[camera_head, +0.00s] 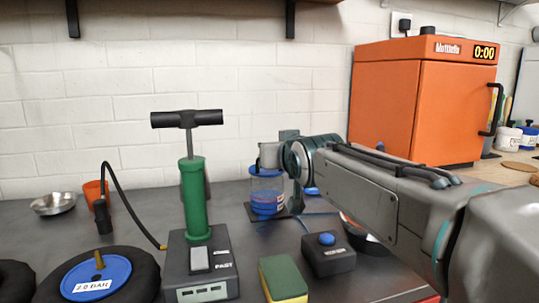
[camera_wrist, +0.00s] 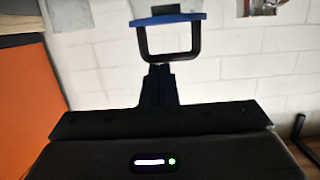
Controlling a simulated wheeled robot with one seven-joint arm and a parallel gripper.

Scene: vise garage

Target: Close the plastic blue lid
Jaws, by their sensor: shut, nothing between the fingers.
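A clear canister (camera_head: 267,190) with blue bands stands on the bench against the back wall. A blue lid (camera_head: 266,171) shows at its top, just below my gripper (camera_head: 268,155). I cannot tell whether the lid is fully seated or whether my gripper touches it. My gripper is shut with nothing held. In the wrist view, a dark loop with a blue bar (camera_wrist: 166,21) across its end shows beyond the gripper body; I cannot tell whether the bar is part of the lid. My arm hides the area right of the canister.
A green pump (camera_head: 193,200) stands left of the canister. A black box with a blue button (camera_head: 327,239) and a sponge (camera_head: 284,277) lie in front. An orange oven (camera_head: 414,110) stands behind my arm, and a metal bowl (camera_head: 54,204) sits far left.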

